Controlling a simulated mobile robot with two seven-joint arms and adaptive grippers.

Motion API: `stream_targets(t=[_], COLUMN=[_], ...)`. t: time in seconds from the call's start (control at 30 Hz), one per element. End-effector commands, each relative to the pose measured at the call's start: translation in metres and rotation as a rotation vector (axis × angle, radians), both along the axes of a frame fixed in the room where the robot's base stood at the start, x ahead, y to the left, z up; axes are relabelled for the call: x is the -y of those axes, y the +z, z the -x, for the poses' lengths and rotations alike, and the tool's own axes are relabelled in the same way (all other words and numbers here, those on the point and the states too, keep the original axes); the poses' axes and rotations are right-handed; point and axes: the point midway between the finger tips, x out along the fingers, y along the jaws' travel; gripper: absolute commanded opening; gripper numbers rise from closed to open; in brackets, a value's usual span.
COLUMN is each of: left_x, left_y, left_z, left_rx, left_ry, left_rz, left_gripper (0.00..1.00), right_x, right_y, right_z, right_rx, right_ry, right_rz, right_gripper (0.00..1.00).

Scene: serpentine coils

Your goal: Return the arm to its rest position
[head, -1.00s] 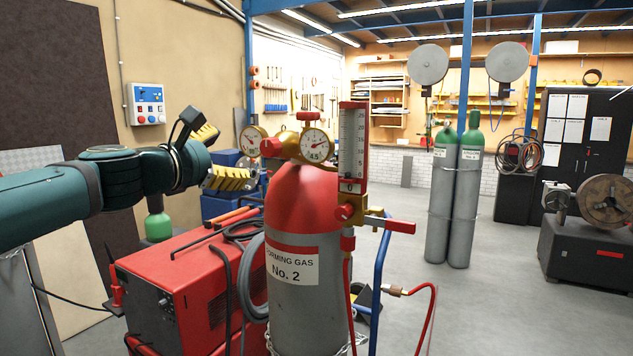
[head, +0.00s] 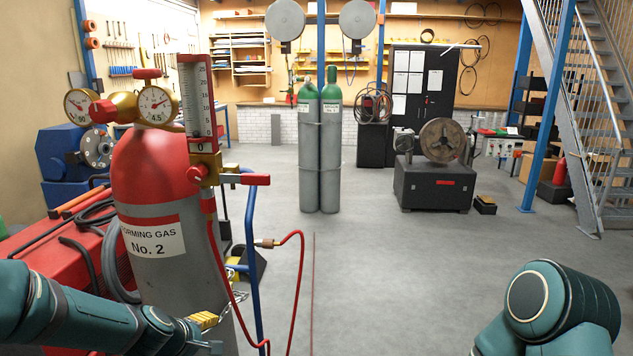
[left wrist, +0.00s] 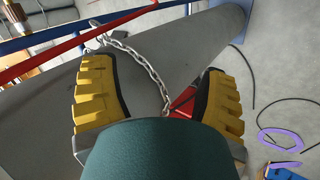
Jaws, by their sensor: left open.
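My left arm comes in low from the left in the head view. Its left gripper (head: 207,318) shows there as yellow pads in front of the lower part of the gas cylinder (head: 150,215). In the left wrist view the yellow fingers are wide apart, with nothing held between them. The grey cylinder (left wrist: 45,100) and its chain (left wrist: 140,62) lie behind the fingers; I cannot tell the exact gap. My right arm (head: 550,300) shows at the lower right of the head view. Its gripper is out of view.
The red welding machine (head: 50,245) stands left of the cylinder. A blue trolley frame (head: 251,270) and red hose (head: 298,270) are on its right. Two grey-green cylinders (head: 320,150) stand further back. The floor (head: 390,270) in the middle is mostly clear.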

Motion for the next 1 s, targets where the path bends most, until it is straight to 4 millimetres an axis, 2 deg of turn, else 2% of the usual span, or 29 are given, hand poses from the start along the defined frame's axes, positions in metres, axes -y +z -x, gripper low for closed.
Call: stream_targets(t=[0.03, 0.17, 0.2, 0.3, 0.4, 0.5, 0.6, 0.7, 1.0], left_x=[0.017, 0.054, 0.066, 0.095, 0.119, 0.135, 0.144, 0.147, 0.147], left_y=[-0.034, -0.104, -0.123, -0.163, -0.189, -0.204, -0.211, -0.213, -0.213], left_z=[0.014, 0.056, 0.072, 0.113, 0.150, 0.177, 0.193, 0.198, 0.197], left_rx=[-0.050, -0.135, -0.155, -0.189, -0.201, -0.199, -0.194, -0.190, -0.190], left_ry=[-0.087, -0.339, -0.424, -0.630, -0.807, -0.931, -0.999, -1.024, -1.021], left_rz=[-0.044, -0.157, -0.183, -0.230, -0.251, -0.255, -0.254, -0.254, -0.254], left_gripper=[0.74, 0.74, 0.74, 0.74, 0.74, 0.74, 0.74, 0.74, 0.74], right_x=[0.000, 0.000, 0.000, 0.000, 0.000, 0.000, 0.000, 0.000, 0.000], right_y=[0.000, 0.000, 0.000, 0.000, 0.000, 0.000, 0.000, 0.000, 0.000], right_z=[0.000, 0.000, 0.000, 0.000, 0.000, 0.000, 0.000, 0.000, 0.000], right_rx=[0.000, 0.000, 0.000, 0.000, 0.000, 0.000, 0.000, 0.000, 0.000], right_ry=[0.000, 0.000, 0.000, 0.000, 0.000, 0.000, 0.000, 0.000, 0.000], right_rz=[0.000, 0.000, 0.000, 0.000, 0.000, 0.000, 0.000, 0.000, 0.000], right_gripper=[0.47, 0.47, 0.47, 0.47, 0.47, 0.47, 0.47, 0.47, 0.47])
